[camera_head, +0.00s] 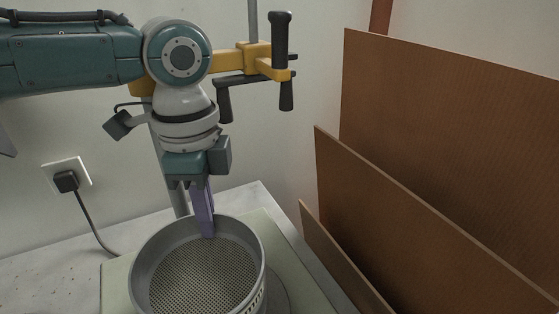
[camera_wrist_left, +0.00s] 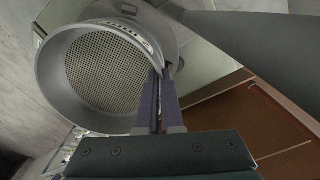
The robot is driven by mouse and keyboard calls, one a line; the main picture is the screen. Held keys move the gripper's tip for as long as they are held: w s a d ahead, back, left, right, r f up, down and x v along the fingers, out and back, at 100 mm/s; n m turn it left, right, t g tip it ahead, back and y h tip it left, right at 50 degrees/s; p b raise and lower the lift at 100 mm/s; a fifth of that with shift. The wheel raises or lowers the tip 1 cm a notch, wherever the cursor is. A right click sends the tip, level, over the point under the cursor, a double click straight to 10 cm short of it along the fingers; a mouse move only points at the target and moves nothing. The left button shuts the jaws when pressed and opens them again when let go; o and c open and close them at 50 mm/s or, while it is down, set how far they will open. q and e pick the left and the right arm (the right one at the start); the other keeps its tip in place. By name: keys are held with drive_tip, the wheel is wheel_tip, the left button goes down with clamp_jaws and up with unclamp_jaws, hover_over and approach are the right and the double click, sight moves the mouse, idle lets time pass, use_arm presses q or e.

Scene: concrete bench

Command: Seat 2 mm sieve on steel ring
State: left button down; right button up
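The sieve (camera_head: 251,243) is a round grey pan with a perforated floor, low in the middle of the head view. My left gripper (camera_head: 207,229) comes down from above, its purple fingers at the sieve's far rim. In the left wrist view the fingers (camera_wrist_left: 160,118) pinch the wall of the sieve (camera_wrist_left: 54,84), one inside and one outside. A grey round edge, perhaps the steel ring (camera_head: 279,293), shows under the sieve at its right. The sieve hides most of it, and I cannot tell whether they touch. My right gripper is not in view.
A pale green board (camera_head: 262,226) lies under the sieve on the concrete bench (camera_head: 40,285). Brown panels (camera_head: 400,205) stand close on the right. A stand with yellow clamps and black handles (camera_head: 281,45) rises behind. A plug and cable (camera_head: 66,181) are at the left wall.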

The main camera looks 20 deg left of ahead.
use_arm(q)
drive_tip(key=c, duration=1.5)
unclamp_jaws()
drive_tip(key=shift+c, duration=0.2)
drive_tip(key=o, duration=0.5)
drive_tip(key=shift+o, duration=0.2)
drive_tip(key=shift+r, duration=0.1)
wheel_tip(320, 180, up, 10)
drive_tip(key=shift+f, duration=0.1)
